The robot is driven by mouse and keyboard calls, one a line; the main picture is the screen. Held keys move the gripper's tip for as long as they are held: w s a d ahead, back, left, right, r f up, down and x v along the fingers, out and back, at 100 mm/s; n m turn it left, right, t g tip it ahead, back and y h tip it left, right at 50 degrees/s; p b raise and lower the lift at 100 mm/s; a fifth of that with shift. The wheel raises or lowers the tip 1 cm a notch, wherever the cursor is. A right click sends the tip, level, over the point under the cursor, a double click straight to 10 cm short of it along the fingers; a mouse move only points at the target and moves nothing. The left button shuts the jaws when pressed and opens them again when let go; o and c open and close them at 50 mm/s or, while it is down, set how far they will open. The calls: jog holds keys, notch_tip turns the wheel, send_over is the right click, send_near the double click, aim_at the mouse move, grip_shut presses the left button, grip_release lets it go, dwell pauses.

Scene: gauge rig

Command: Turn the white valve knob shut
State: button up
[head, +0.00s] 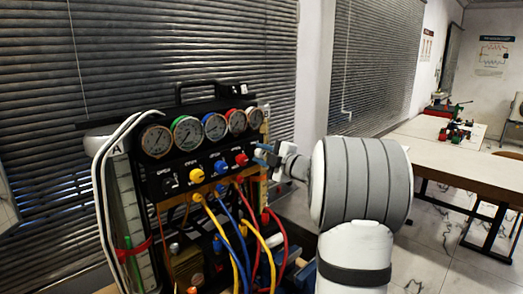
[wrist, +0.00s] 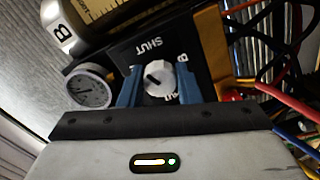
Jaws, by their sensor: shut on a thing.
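The white valve knob (wrist: 160,84) is on a black panel in the wrist view, between the two blue fingers of my gripper (wrist: 158,75). The fingers are shut on it from either side. A short dark mark on the knob's face points to the upper left. In the head view my gripper (head: 268,152) reaches the right side of the gauge rig (head: 190,160); the knob cannot be made out there.
Several round gauges and blue, yellow and red knobs line the rig's front. Yellow, blue and red hoses (head: 268,240) hang below, close to my arm. A gauge (wrist: 90,88) sits left of my fingers in the wrist view. A pale table (head: 455,150) stands at the right.

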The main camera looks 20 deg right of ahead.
jog(key=m+p, duration=0.2)
jog(key=m, duration=0.1)
jog(key=shift+m, duration=0.4)
jog(key=shift+m+p, duration=0.35)
jog(key=shift+m, duration=0.15)
jog(key=shift+f, duration=0.15)
jog(key=o, duration=1)
jog(key=shift+c, duration=0.2)
jog(key=b+v, duration=0.1)
jog(key=v, duration=0.6)
jog(key=shift+s+b, duration=0.4)
